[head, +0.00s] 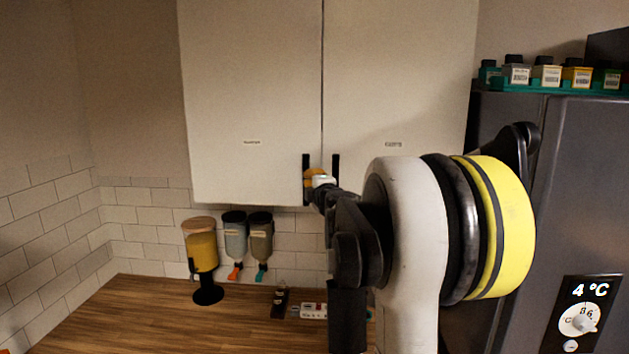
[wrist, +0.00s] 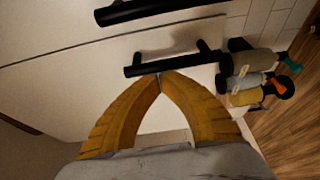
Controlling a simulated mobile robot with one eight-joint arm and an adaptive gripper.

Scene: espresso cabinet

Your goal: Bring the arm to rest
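My gripper (head: 312,178) is raised in front of the white wall cabinet, at the height of its two black door handles. In the wrist view its two yellow fingers (wrist: 160,78) arch together and their tips meet. Nothing shows between the tips. The left door's handle (wrist: 175,64) lies right at the tips; I cannot tell whether they touch it. The right door's handle (wrist: 150,10) is further off. In the head view my arm hides part of the right door (head: 400,80). The left door (head: 250,90) and the right door both look closed.
Three dispensers, one yellow (head: 202,250), one grey (head: 235,238) and one olive (head: 261,240), are below the cabinet, left of my arm. A wooden counter (head: 150,310) runs beneath. A dark fridge (head: 585,200) stands at right, with several small containers (head: 547,74) on top.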

